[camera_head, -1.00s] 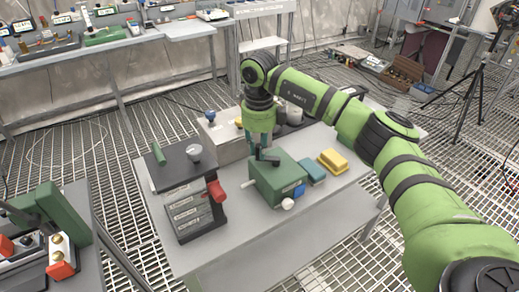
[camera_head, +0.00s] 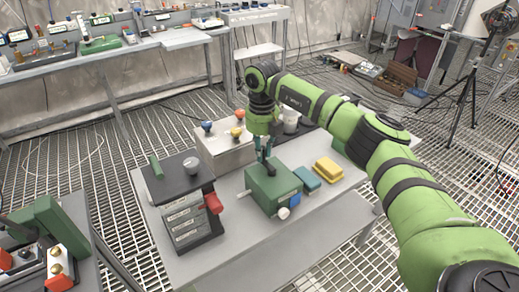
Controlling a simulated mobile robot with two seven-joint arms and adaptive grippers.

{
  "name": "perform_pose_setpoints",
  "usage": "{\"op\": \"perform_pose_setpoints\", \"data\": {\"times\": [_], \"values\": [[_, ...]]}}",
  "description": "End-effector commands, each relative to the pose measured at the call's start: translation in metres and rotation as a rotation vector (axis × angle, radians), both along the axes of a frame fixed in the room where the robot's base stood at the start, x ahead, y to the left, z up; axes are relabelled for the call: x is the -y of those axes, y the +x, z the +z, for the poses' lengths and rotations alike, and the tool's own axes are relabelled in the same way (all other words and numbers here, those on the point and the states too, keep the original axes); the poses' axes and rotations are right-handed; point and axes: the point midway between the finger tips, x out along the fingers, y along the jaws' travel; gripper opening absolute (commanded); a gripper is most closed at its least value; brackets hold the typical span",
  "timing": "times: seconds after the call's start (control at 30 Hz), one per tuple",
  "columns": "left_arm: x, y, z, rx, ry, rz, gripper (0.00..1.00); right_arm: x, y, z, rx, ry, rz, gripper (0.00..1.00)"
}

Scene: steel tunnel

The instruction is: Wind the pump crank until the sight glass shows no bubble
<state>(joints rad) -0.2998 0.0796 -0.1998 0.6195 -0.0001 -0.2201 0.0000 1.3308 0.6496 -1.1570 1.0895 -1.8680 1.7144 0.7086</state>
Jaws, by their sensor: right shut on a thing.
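A green box (camera_head: 272,188), which looks like the pump, stands on the grey table (camera_head: 236,264). A small white round part (camera_head: 283,213) and a blue part (camera_head: 295,199) are on its near right side. I cannot tell which part is the sight glass, and any bubble is too small to see. My right gripper (camera_head: 264,153) reaches down to the top of the green box, its dark fingers shut on a thin upright part there that looks like the crank handle. The fingers hide most of the crank. My left gripper is not in view.
A dark cabinet (camera_head: 183,207) with a red handle (camera_head: 213,203) stands left of the green box. A teal block (camera_head: 307,178) and a yellow block (camera_head: 328,169) lie to its right. A pale box (camera_head: 226,151) with blue and yellow knobs stands behind. The table's front is clear.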

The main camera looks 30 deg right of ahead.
Motion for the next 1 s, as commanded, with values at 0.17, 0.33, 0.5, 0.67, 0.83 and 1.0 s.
{"op": "perform_pose_setpoints", "data": {"times": [0.17,0.33,0.5,0.67,0.83,1.0], "values": [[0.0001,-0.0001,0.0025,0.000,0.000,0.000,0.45,0.0037,0.0010,0.0019,0.002,0.000,-0.070,0.00],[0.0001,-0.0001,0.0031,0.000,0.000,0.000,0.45,0.0050,0.0009,0.0015,0.003,0.001,-0.102,0.00],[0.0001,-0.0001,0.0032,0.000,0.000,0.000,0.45,0.0053,0.0009,0.0012,0.003,0.001,-0.110,0.00],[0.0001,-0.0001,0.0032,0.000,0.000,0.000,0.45,0.0052,0.0009,0.0011,0.003,0.001,-0.110,0.00],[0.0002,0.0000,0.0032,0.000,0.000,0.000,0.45,0.0050,0.0008,0.0010,0.002,0.001,-0.109,0.41],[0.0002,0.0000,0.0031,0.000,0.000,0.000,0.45,0.0050,0.0006,0.0005,0.001,0.001,-0.108,0.45]]}}
